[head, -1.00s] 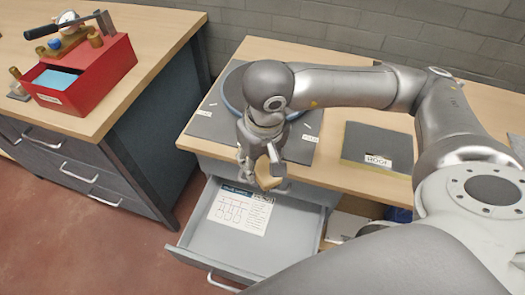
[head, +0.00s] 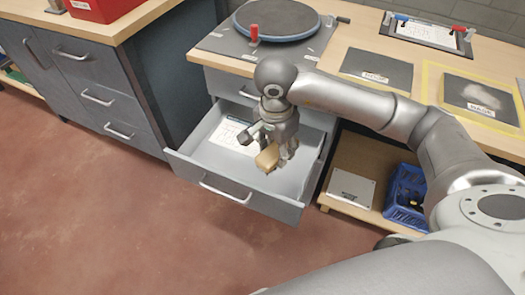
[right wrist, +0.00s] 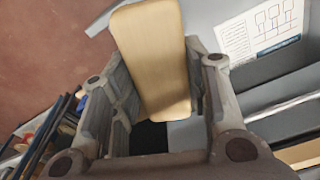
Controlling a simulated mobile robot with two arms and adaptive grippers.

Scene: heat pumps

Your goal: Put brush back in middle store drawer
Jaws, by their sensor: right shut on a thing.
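The brush (head: 268,158) shows as a pale wooden block. My right gripper (head: 272,146) is shut on it and points down over the open drawer (head: 237,194). In the right wrist view the brush (right wrist: 153,55) sits between the fingers, with its long wooden face showing; its bristles cannot be made out. The drawer is grey, pulled out below a shut drawer (head: 232,84) of the bench, with a printed sheet (head: 232,134) on its floor. The brush appears above the right part of the drawer; its exact height is hard to tell. My left gripper is not in view.
The bench top (head: 340,40) carries a round turntable (head: 275,18), a dark mat (head: 376,70) and a yellow-edged mat (head: 430,85). A low shelf (head: 345,212) right of the drawer holds a blue crate (head: 406,195). Another drawer cabinet (head: 95,75) stands left.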

